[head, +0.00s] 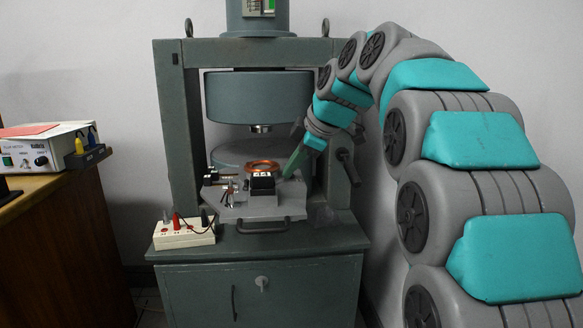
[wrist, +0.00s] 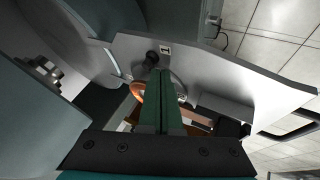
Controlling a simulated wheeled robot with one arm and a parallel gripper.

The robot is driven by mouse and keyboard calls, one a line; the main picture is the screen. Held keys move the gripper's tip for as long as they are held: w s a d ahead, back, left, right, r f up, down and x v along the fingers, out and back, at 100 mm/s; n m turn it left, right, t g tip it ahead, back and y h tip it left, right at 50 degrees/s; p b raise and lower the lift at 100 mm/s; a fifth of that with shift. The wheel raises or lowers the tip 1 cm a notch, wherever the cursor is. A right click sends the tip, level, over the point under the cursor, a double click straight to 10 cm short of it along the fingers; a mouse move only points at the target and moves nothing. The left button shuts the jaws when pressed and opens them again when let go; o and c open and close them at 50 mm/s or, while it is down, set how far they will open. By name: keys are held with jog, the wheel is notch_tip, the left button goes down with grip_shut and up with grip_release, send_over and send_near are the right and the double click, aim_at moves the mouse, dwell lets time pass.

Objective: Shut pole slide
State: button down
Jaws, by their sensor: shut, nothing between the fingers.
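The pole slide (head: 290,207) is a pale grey plate with a dark bar handle (head: 262,230) at its front, sticking out forward between the posts of the green-grey magnet frame (head: 182,130). A copper coil (head: 262,163) and a black block (head: 263,184) ride on it. The plate also shows in the wrist view (wrist: 225,75), with part of the coil (wrist: 137,88) beside my fingers. My gripper (head: 286,176) is shut and empty, its green fingers pointing down at the right of the coil. In the wrist view, the closed fingers (wrist: 160,73) hide part of the coil; I cannot tell whether they touch anything.
The upper pole drum (head: 257,97) hangs above the coil. A dark lever (head: 347,165) is on the right post. A terminal box (head: 184,234) with leads stands front left on the cabinet (head: 260,290). A wooden desk (head: 50,225) with an instrument is at left.

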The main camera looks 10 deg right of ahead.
jog(key=w+p, duration=0.4)
jog(key=w, duration=1)
jog(key=shift+d, duration=0.2)
